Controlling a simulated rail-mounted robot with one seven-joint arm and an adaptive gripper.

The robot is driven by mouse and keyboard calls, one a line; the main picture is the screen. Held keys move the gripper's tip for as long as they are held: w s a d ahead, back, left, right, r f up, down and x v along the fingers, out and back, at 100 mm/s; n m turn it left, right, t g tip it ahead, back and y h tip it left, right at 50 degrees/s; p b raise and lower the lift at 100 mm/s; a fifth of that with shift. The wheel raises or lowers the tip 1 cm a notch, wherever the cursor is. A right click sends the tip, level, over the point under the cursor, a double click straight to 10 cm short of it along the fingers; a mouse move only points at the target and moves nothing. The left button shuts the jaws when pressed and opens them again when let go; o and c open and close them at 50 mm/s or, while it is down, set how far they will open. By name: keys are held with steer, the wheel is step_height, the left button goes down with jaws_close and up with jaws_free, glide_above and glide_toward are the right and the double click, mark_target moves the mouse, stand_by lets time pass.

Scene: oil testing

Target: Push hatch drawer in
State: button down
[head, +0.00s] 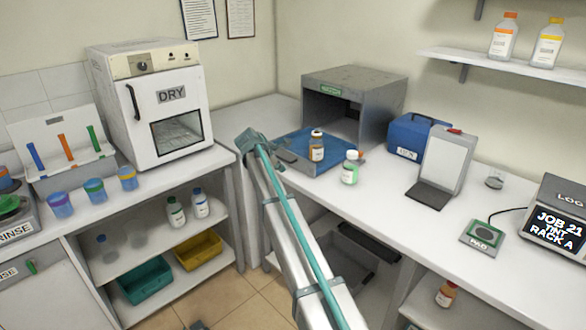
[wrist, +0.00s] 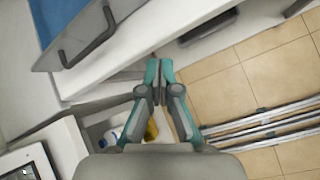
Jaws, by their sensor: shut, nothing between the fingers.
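The hatch (head: 385,100) is a grey metal box with a green label on the right counter. Its drawer (head: 300,143), with a blue bottom, is pulled out toward the counter's front edge. In the wrist view the drawer's grey front and dark bar handle (wrist: 88,38) are at the upper left. My gripper (head: 247,138) is just left of the drawer front in the head view. In the wrist view my gripper (wrist: 159,72) is shut and empty, below and right of the handle, with no visible contact.
A green-labelled bottle (head: 349,172) stands at the drawer's right side. A blue case (head: 408,137) and a grey stand (head: 445,165) are farther right. A white DRY oven (head: 150,115) stands on the left counter. My arm crosses the open floor between counters.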

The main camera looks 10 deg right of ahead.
steer(key=w+n, duration=0.2)
steer(key=n+h+p, duration=0.1)
steer(key=n+p, duration=0.2)
steer(key=n, duration=0.1)
glide_toward(305, 171)
step_height(305, 171, down, 3)
steer(key=shift+s+f, duration=0.1)
steer(key=shift+f, duration=0.05)
steer(key=w+d, duration=0.1)
steer(key=w+d+p, duration=0.1)
steer(key=shift+d+f, duration=0.3)
steer(key=shift+d, duration=0.1)
steer(key=shift+w+d+f+p, duration=0.1)
steer(key=shift+w+d+p, duration=0.2)
steer(key=shift+d, duration=0.15)
steer(key=shift+d, duration=0.1)
